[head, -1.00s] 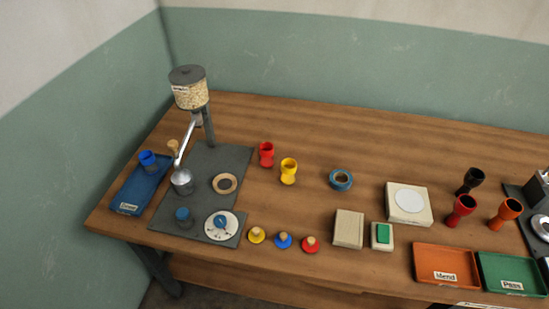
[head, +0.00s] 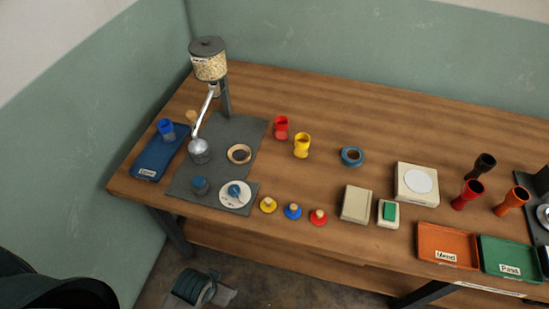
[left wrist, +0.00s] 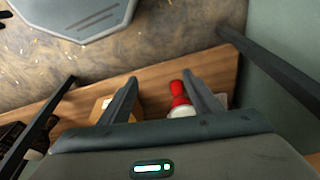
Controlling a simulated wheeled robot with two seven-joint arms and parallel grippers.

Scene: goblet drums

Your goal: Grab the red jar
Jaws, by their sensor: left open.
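A bright red goblet-shaped jar (head: 281,128) stands upright on the wooden table, just left of a yellow one (head: 302,146). My right gripper is not in view.
A grey mat (head: 241,125) with a grain dispenser (head: 209,64) is left of the red jar. A blue tray (head: 148,166) holds a blue cup (head: 166,129). Knobbed discs, pale boxes, and orange (head: 447,239) and green (head: 512,250) trays lie along the front. The table behind the jar is clear.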

